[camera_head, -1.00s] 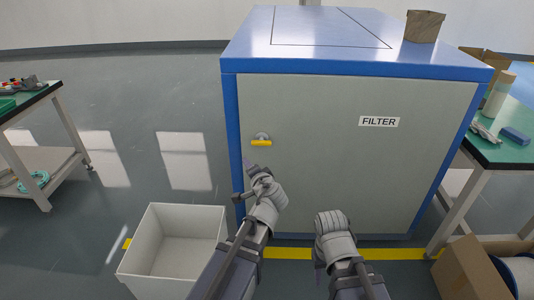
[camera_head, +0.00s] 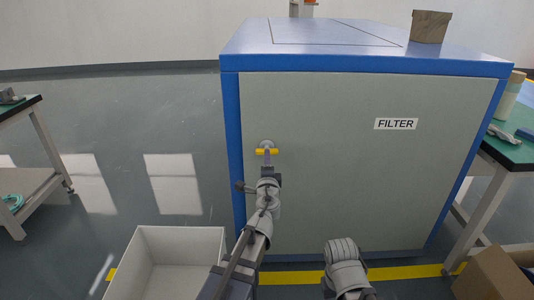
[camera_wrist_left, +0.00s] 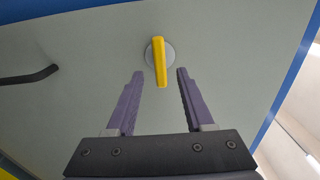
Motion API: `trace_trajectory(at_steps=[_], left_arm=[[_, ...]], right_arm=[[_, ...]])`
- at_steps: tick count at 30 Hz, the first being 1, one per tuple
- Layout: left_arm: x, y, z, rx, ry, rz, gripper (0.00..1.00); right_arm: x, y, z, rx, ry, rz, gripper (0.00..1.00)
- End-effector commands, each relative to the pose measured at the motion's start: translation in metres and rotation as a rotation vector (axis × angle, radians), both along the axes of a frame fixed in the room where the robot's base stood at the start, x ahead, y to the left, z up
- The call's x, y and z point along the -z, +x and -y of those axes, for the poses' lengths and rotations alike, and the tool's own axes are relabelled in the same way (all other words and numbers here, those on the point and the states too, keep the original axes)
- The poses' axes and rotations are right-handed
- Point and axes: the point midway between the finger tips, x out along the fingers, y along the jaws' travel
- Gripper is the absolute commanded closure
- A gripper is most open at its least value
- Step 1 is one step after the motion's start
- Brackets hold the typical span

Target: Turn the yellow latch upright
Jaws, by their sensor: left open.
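The yellow latch (camera_head: 267,151) lies level on a round grey mount on the left side of the FILTER cabinet's grey door (camera_head: 350,190). In the left wrist view the latch (camera_wrist_left: 160,62) is a yellow bar on its grey disc, running along the finger direction. My left gripper (camera_head: 267,158) is open just in front of and below the latch. In the wrist view the purple fingertips (camera_wrist_left: 160,72) stand on either side of the latch's near end, with gaps on both sides. My right arm's wrist is low in front of the door; its fingers cannot be made out.
An open white bin (camera_head: 165,255) stands on the floor at lower left. A cardboard box (camera_head: 495,275) and a green-topped table (camera_head: 510,148) are at right. A block (camera_head: 430,26) sits on the cabinet top. The wrist view shows a dark bent bar (camera_wrist_left: 30,76).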

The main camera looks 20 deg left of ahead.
Motion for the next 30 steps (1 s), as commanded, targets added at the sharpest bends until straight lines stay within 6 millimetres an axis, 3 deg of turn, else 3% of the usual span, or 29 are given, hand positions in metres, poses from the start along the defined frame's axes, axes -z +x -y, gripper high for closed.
trace_trajectory(at_steps=[12, 21, 30], left_arm=[[0.000, 0.059, -0.016, 0.000, -0.001, -0.001, 0.47], [0.000, 0.061, -0.018, 0.001, -0.001, -0.001, 0.47], [0.000, 0.061, -0.018, 0.001, -0.001, -0.001, 0.80]], right_arm=[[0.000, 0.000, 0.000, 0.000, 0.000, 0.000, 0.50], [0.000, 0.000, 0.000, 0.000, 0.000, 0.000, 0.50], [0.000, 0.000, 0.000, 0.000, 0.000, 0.000, 0.50]])
